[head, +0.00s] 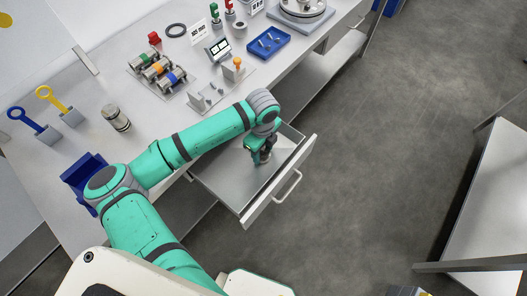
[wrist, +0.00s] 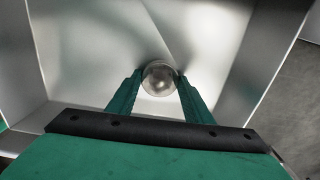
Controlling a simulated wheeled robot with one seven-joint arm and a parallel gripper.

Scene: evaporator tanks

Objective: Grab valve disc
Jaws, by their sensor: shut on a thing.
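The valve disc, as far as I can tell, is the round, shiny silver piece (wrist: 159,78) between my fingertips in the wrist view. My gripper (wrist: 158,82) is shut on it, with one green finger on each side. In the head view my gripper (head: 264,156) reaches down into the open drawer (head: 222,176). The piece is small there and mostly hidden by the gripper. I cannot tell whether it touches the drawer floor.
The drawer's front with its handle (head: 288,186) stands pulled out from the workbench (head: 95,145). On the bench are a blue tray (head: 268,42), coloured valves (head: 157,70), a metal cylinder (head: 116,118) and blue and yellow ring-topped tools.

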